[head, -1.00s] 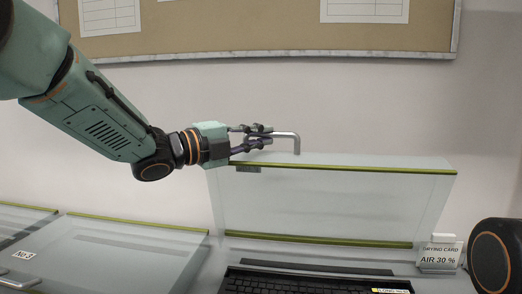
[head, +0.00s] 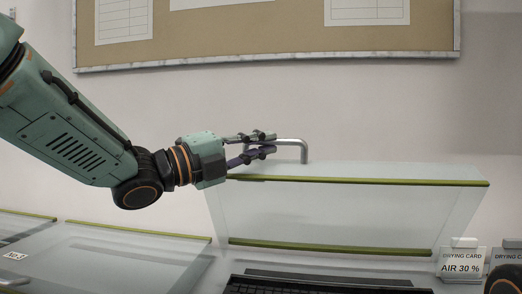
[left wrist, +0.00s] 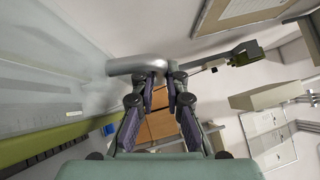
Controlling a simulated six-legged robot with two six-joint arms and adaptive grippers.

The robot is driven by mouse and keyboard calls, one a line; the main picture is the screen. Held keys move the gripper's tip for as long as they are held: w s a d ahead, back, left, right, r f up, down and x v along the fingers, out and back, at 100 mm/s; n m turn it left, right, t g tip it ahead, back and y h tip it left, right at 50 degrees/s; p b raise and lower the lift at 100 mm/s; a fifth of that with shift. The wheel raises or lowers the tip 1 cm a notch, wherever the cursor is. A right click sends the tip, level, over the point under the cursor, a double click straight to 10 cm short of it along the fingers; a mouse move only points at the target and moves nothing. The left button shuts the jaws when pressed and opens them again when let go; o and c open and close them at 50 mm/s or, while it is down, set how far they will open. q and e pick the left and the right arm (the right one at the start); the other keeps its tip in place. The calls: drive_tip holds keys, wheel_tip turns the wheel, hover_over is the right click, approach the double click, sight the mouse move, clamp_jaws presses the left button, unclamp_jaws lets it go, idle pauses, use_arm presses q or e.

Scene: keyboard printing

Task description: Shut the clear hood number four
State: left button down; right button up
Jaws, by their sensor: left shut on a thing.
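A clear hood (head: 340,212) with green edge strips stands raised behind a black keyboard (head: 320,286) in the head view. It is the hood to the right of the one marked No. 3, and I see no number on it. Its bent metal handle (head: 305,152) is at the upper edge. My left gripper (head: 268,143) is shut on the handle's bar, reaching in from the left. In the left wrist view the grey handle (left wrist: 140,66) lies at the fingertips (left wrist: 163,80). My right gripper is not in view.
The lowered hood No. 3 (head: 110,255) lies at the left. A card stand (head: 461,264) reading "DRYING CARD AIR 30 %" stands right of the raised hood's lower edge. A pinboard (head: 270,38) hangs on the wall behind.

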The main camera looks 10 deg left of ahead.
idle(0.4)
use_arm(q)
drive_tip(key=c, duration=1.4)
unclamp_jaws()
drive_tip(key=shift+s, duration=0.1)
